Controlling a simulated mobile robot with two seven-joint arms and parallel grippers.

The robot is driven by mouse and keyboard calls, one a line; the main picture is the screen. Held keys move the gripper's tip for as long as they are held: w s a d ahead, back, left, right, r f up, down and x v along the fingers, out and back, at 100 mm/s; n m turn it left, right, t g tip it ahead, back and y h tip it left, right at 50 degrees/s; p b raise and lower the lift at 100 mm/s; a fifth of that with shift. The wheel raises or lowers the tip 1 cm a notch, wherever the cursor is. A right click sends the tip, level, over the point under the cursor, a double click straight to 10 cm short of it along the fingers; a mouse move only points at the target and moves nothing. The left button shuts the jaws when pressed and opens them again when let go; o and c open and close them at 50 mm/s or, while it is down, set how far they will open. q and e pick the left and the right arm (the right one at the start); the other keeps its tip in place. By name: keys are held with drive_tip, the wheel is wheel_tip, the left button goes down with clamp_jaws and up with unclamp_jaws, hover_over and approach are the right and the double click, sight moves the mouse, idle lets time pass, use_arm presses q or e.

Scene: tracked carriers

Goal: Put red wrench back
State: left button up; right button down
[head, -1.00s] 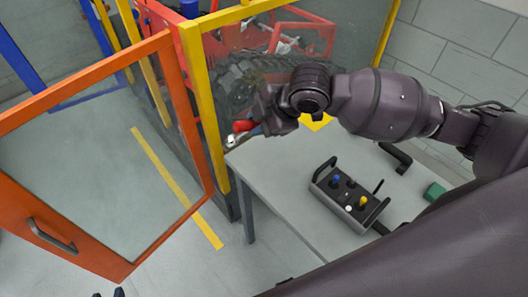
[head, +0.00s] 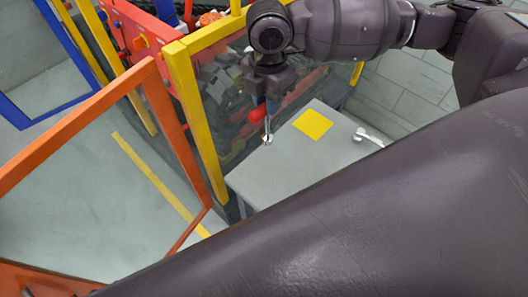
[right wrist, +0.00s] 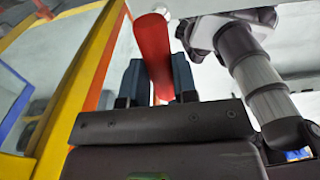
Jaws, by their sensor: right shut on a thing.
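The red wrench (head: 256,113) has a red handle and a silver head that points down in the head view. My right gripper (head: 270,92) is shut on it at the handle. The wrench hangs by the left edge of the grey table (head: 285,172), close to the clear panel in the yellow frame. I cannot tell whether its head touches the table. In the right wrist view the red handle (right wrist: 153,50) stands between the two blue fingers of the gripper (right wrist: 158,78). My left gripper is not in view.
A yellow square (head: 313,124) and a small white object (head: 368,137) lie on the table. The yellow frame (head: 195,120) stands along its left side. An orange-framed door (head: 172,110) stands open at left. My own arm hides the table's front and right.

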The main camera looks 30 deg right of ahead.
sight(267, 135)
wheel_tip(267, 135, down, 13)
drive_tip(key=shift+f, duration=0.1)
drive_tip(key=shift+s+f+p, duration=0.1)
drive_tip(key=shift+f+p, duration=0.25)
drive_tip(key=shift+f, duration=1.75)
drive_tip(key=c, duration=0.9)
unclamp_jaws()
drive_tip(key=shift+r, duration=0.1)
wheel_tip(267, 135, up, 12)
drive_tip(key=shift+f+b, duration=0.1)
drive_tip(key=shift+b, duration=0.35)
